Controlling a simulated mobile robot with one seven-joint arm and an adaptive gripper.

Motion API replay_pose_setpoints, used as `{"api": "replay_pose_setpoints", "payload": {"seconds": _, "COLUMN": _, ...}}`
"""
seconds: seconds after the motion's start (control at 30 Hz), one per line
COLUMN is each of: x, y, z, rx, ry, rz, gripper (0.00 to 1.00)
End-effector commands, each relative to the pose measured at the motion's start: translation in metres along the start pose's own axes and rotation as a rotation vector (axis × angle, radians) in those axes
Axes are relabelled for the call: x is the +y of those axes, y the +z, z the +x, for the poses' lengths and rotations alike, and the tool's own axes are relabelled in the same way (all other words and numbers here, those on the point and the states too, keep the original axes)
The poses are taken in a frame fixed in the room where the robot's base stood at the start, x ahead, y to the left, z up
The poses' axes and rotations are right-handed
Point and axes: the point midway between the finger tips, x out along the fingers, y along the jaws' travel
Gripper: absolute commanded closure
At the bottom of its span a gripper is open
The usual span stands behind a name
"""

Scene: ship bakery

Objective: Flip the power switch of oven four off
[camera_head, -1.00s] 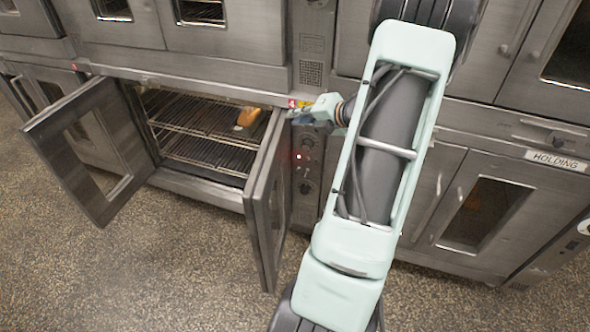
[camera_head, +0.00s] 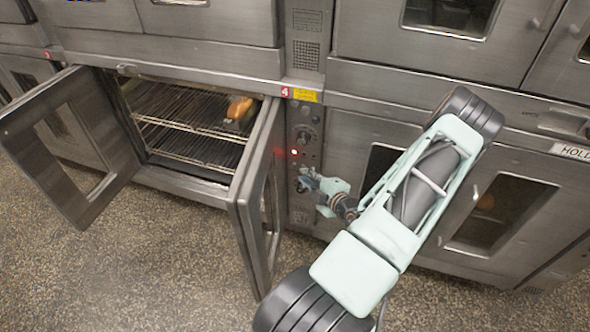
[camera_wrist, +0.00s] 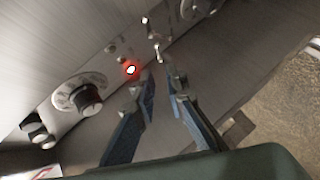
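Oven four (camera_head: 170,180) stands with both doors open, under a red "4" label (camera_head: 285,92). Its control panel (camera_head: 305,130) is the narrow strip right of the opening. A red light (camera_head: 294,153) glows on it and also shows in the wrist view (camera_wrist: 131,70). A small metal toggle-like lever (camera_wrist: 152,32) sits near that light; I cannot tell for sure that it is the power switch, or its position. My gripper (camera_head: 307,178) is at the panel's lower part. In the wrist view its fingers (camera_wrist: 158,78) are apart and empty, pointing toward the lever, contact unclear.
The oven's right door (camera_head: 255,200) stands out just left of my gripper. A dial (camera_wrist: 80,97) lies left of the fingers in the wrist view, and another knob (camera_wrist: 195,10) is at upper right. The floor in front is open.

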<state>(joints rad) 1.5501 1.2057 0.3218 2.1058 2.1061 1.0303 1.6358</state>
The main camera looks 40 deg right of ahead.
Motion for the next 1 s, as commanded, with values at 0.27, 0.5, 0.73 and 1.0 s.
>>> {"api": "replay_pose_setpoints", "payload": {"seconds": 0.27, "x": -0.002, "y": 0.000, "z": 0.054, "rx": 0.002, "ry": 0.000, "rz": -0.002, "gripper": 0.88}}
{"api": "replay_pose_setpoints", "payload": {"seconds": 0.5, "x": -0.001, "y": 0.000, "z": 0.074, "rx": 0.000, "ry": -0.001, "rz": -0.001, "gripper": 0.88}}
{"api": "replay_pose_setpoints", "payload": {"seconds": 0.73, "x": 0.000, "y": 0.000, "z": 0.076, "rx": 0.000, "ry": -0.001, "rz": -0.001, "gripper": 0.88}}
{"api": "replay_pose_setpoints", "payload": {"seconds": 1.0, "x": 0.000, "y": 0.000, "z": 0.076, "rx": 0.000, "ry": -0.001, "rz": -0.001, "gripper": 1.00}}
